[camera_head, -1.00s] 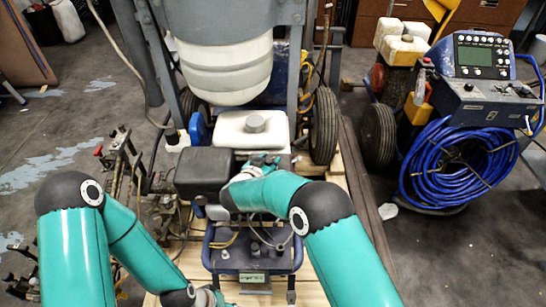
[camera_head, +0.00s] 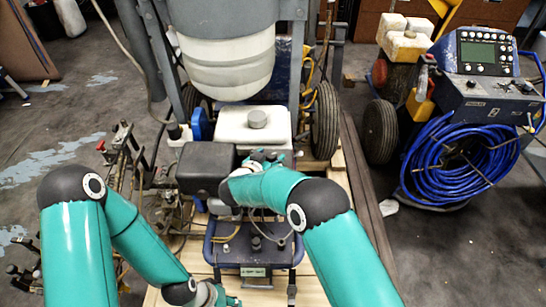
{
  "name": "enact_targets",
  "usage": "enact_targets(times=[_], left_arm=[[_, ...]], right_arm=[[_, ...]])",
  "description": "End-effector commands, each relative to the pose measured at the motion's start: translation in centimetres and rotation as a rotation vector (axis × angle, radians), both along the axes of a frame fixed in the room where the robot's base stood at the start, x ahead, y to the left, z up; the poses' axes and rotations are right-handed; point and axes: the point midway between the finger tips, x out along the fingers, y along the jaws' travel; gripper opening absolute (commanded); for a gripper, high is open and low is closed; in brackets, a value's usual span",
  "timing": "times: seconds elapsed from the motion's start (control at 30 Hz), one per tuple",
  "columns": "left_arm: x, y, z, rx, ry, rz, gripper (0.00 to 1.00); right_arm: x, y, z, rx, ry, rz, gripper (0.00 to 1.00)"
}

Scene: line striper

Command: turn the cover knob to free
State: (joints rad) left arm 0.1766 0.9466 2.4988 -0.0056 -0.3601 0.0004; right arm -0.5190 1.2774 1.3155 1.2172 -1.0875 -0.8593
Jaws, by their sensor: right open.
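The line striper's engine stands at the centre of the head view, with a black box-shaped cover (camera_head: 206,170) on its left side. I cannot make out the cover knob; it may be hidden or too small to tell. My right gripper (camera_head: 266,157) is at the engine, just right of the black cover and in front of the white tank. Its fingers are small and partly hidden by my own wrist, and I see nothing held in it.
The white tank (camera_head: 238,130) with a grey cap and a large white hopper (camera_head: 228,68) rise behind the engine. Levers (camera_head: 122,140) and hoses stand on the left. A console machine with a blue hose coil (camera_head: 460,165) is at right.

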Motion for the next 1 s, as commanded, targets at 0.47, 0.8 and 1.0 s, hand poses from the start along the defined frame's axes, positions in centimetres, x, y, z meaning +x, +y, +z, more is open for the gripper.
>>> enact_targets(times=[0.47, 0.8, 1.0], left_arm=[[0.0, 0.0, 0.1, 0.000, 0.000, 0.000, 0.40], [0.0, 0.0, 0.0, 0.000, 0.000, 0.000, 0.40], [0.0, 0.0, 0.0, 0.000, 0.000, 0.000, 0.40]], right_arm=[[0.1, 0.0, 6.3, 0.002, -0.003, 0.000, 0.62], [0.0, 0.1, 9.7, 0.000, 0.001, 0.001, 0.62], [0.1, 0.0, 9.8, 0.000, 0.002, 0.000, 0.62]])
